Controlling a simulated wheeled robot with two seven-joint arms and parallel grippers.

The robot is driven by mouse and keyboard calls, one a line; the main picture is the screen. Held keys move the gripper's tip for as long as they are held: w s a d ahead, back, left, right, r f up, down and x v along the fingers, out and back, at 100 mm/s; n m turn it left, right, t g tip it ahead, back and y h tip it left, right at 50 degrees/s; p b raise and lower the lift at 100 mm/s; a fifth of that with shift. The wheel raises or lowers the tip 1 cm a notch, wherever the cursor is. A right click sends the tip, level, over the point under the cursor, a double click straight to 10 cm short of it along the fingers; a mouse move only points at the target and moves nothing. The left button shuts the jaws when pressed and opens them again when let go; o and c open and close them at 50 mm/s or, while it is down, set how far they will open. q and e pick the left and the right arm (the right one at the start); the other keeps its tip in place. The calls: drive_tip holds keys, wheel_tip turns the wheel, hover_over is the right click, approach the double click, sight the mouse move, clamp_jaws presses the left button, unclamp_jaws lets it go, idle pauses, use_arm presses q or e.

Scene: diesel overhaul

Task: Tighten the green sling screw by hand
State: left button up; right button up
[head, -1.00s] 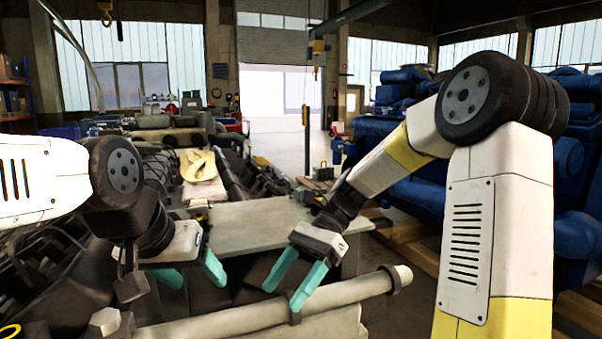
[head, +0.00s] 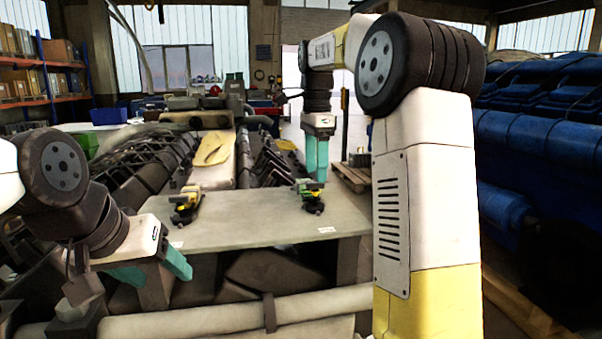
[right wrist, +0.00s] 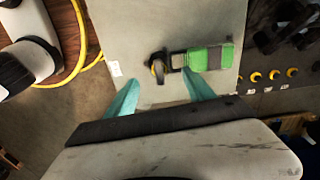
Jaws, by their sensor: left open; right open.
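The green sling screw (head: 310,194), a green body with a black end piece, lies on the grey bench top (head: 250,228) near its right side. It also shows in the right wrist view (right wrist: 208,58), its black ring end to the left. My right gripper (head: 316,177) points down, open and empty, just behind or above the screw in the head view. In the right wrist view the ring end lies ahead of the gap between the fingers (right wrist: 160,88); contact is not visible. My left gripper (head: 158,270) is open and empty in front of the bench, low at left.
A similar yellow device (head: 186,202) stands on the bench's left part. The bench middle is clear. A pale pipe (head: 215,321) runs along the front. Blue engines (head: 550,140) stand at right, dark engine parts behind left.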

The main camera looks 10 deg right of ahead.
sight(315, 182)
drive_tip(key=n, duration=0.8)
drive_tip(key=shift+n, duration=0.4)
drive_tip(key=n, duration=0.4)
drive_tip(key=shift+n, duration=0.4)
drive_tip(key=n, duration=0.4)
drive_tip(key=shift+n, duration=0.3)
drive_tip(key=n, duration=0.4)
drive_tip(key=shift+n, duration=0.4)
drive_tip(key=n, duration=0.7)
drive_tip(key=shift+n, duration=0.3)
drive_tip(key=n, duration=0.4)
drive_tip(key=shift+n, duration=0.3)
drive_tip(key=shift+f, duration=2.55)
